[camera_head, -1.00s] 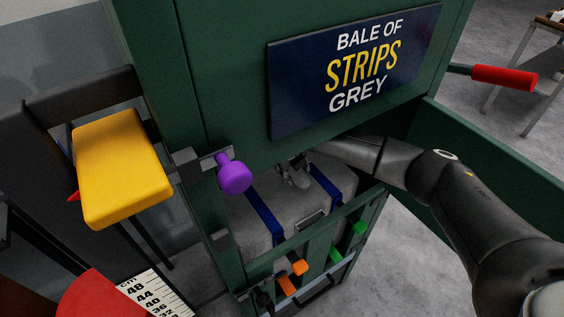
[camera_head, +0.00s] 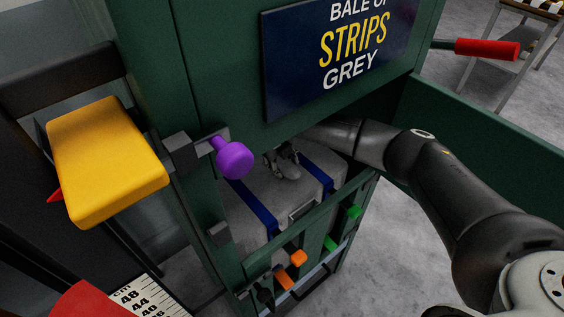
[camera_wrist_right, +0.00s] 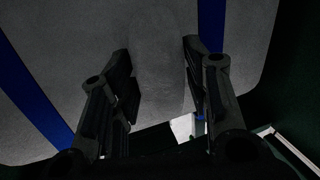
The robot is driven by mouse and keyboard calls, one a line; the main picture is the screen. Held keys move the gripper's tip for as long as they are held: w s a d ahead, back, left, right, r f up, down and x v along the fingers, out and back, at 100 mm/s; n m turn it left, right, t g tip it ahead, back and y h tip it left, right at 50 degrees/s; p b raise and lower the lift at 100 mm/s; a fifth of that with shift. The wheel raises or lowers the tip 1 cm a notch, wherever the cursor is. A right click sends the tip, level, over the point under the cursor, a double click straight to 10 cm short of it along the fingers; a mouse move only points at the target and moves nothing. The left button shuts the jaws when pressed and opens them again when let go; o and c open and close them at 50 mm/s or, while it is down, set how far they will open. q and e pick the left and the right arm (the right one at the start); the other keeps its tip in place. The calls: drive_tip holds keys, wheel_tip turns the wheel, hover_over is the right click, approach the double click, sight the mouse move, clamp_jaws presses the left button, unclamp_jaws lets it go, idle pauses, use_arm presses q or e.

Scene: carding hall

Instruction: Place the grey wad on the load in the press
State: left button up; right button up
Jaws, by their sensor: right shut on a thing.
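The green press (camera_head: 204,82) bears a sign reading "BALE OF STRIPS GREY". Inside it lies the load (camera_head: 243,184), a grey block with blue straps, also in the right wrist view (camera_wrist_right: 80,55). My right gripper (camera_head: 283,170) reaches in under the sign, just over the load's top between two straps. In the right wrist view its fingers (camera_wrist_right: 160,82) are shut on the grey wad (camera_wrist_right: 157,62), a long rounded lump in front of the load. Whether the wad touches the load I cannot tell. In the head view the gripper largely hides the wad. My left gripper is not in view.
A purple knob (camera_head: 234,160) juts from the press front, with a yellow block (camera_head: 107,160) to its left. Orange (camera_head: 298,258) and green (camera_head: 354,212) pieces line the lower front. A red handle (camera_head: 487,49) and an open green panel (camera_head: 470,125) are right.

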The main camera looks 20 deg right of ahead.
drive_tip(key=shift+f, duration=0.15)
drive_tip(key=o, duration=1)
drive_tip(key=shift+o, duration=0.2)
drive_tip(key=shift+s+a+r+b, duration=0.25)
drive_tip(key=shift+a+r+b, duration=0.05)
drive_tip(key=shift+a+r, duration=0.4)
drive_tip(key=s+a, duration=0.1)
drive_tip(key=a, duration=0.2)
drive_tip(key=s+a, duration=0.2)
drive_tip(key=a, duration=0.1)
drive_tip(key=s+a+b, duration=0.1)
drive_tip(key=a, duration=0.3)
drive_tip(key=shift+s, duration=0.3)
